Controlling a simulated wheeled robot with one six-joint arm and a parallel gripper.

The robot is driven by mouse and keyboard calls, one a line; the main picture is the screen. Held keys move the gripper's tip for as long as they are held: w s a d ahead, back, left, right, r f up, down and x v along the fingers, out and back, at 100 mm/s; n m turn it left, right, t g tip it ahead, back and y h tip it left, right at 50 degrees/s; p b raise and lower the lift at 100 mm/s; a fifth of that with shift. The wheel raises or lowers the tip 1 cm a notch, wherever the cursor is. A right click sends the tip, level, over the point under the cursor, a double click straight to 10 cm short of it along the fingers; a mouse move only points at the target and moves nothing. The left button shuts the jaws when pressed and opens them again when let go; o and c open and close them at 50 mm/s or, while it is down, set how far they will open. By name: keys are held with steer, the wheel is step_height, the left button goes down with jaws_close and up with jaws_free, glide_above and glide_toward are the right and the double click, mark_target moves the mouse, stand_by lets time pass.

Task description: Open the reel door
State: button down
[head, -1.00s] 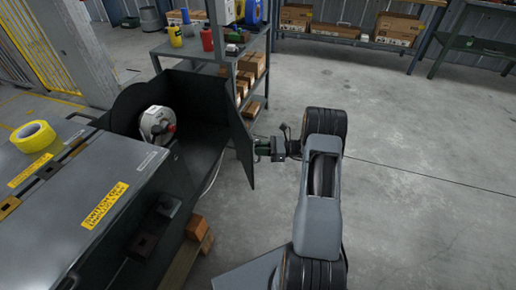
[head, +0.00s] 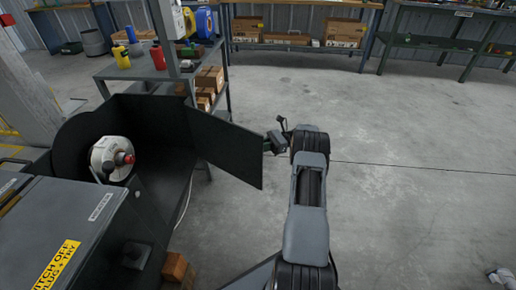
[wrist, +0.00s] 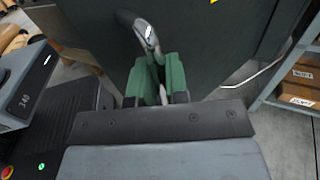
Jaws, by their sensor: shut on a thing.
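The reel door (head: 226,150) is a dark flat panel, swung well away from the housing (head: 150,120), so the reel compartment stands open. Inside it a white reel (head: 110,160) with a red hub shows. My gripper (head: 268,144) is at the door's outer side near its free edge; its fingers are mostly hidden there in the head view. In the wrist view the green fingers of my gripper (wrist: 157,82) are shut on a curved metal handle (wrist: 141,30) on the dark door panel (wrist: 205,50).
A shelf unit (head: 165,65) with bottles and cardboard boxes stands close behind the door. The machine top (head: 60,225) with a yellow label is at lower left. Open concrete floor (head: 400,180) lies to the right. Workbenches line the back wall.

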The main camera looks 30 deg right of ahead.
mark_target(261, 138)
steer(key=shift+a, duration=0.15)
steer(key=c, duration=1.1)
jaws_free()
steer(key=shift+w+a, duration=0.1)
steer(key=shift+c, duration=0.2)
steer(key=shift+r, duration=0.3)
steer(key=r+p, duration=0.3)
steer(key=r, duration=0.1)
steer(key=shift+s, duration=0.3)
steer(key=s+a+r+p, duration=0.2)
steer(key=s+r, duration=0.2)
steer(key=s, duration=0.2)
steer(key=s+a+r+p, duration=0.2)
steer(key=s+r+p, duration=0.1)
steer(key=s, duration=0.3)
steer(key=shift+s+a+r, duration=0.3)
steer(key=shift+s+r, duration=0.05)
steer(key=shift+r, duration=0.35)
